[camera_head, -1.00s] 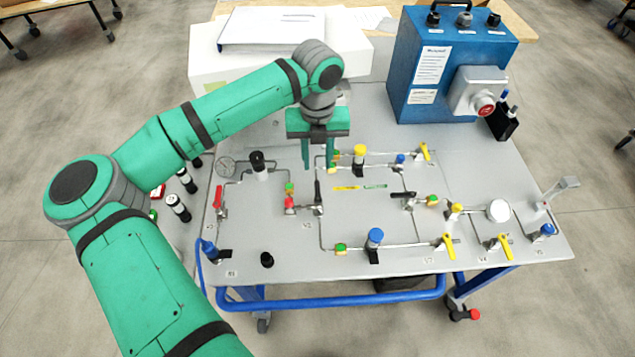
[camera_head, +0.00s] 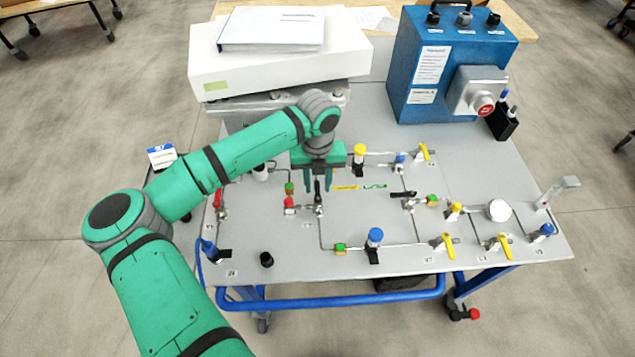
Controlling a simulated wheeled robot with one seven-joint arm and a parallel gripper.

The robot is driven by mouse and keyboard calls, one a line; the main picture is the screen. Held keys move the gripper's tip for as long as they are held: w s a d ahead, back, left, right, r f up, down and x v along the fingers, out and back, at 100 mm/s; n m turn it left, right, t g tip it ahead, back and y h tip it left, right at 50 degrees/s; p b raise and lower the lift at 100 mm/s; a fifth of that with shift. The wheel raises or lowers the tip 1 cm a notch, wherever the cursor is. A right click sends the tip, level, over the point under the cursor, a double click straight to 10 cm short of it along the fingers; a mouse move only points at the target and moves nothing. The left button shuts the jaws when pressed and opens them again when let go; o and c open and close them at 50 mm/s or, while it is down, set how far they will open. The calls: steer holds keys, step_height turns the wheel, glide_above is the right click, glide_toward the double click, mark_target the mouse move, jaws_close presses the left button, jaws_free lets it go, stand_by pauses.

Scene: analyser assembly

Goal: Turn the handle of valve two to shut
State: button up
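The valve that I take for valve two has a black handle (camera_head: 318,192) standing up from its body (camera_head: 318,210), left of the panel's middle. The small label below it is too small to read surely. My gripper (camera_head: 318,186) points down over this handle, its two green fingers apart. In the picture one finger is on the left and one on the right of the handle. I cannot tell whether either finger touches it or how deep they reach. The far part of the pipework there is hidden behind my gripper.
A red-handled valve (camera_head: 219,202) stands left and another black-handled valve (camera_head: 406,197) right. A yellow-topped part (camera_head: 360,154) and a blue-topped part (camera_head: 375,237) stand nearby. A blue box (camera_head: 445,65) and a white box (camera_head: 280,68) stand behind.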

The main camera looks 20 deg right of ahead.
jaws_close()
steer(key=shift+m, duration=0.3)
steer(key=m, duration=0.2)
steer(key=shift+d+m, duration=0.35)
steer(key=shift+m, duration=0.05)
steer(key=m, duration=0.3)
steer(key=s+d+m, duration=0.1)
steer(key=m, duration=0.3)
steer(key=s+m, duration=0.1)
steer(key=m, duration=0.1)
steer(key=shift+d+r, duration=0.1)
steer(key=shift+d, duration=0.15)
steer(key=m, duration=0.1)
steer(key=s+m, duration=0.1)
steer(key=m, duration=0.3)
steer(key=shift+s, duration=0.3)
steer(key=shift+m, duration=0.3)
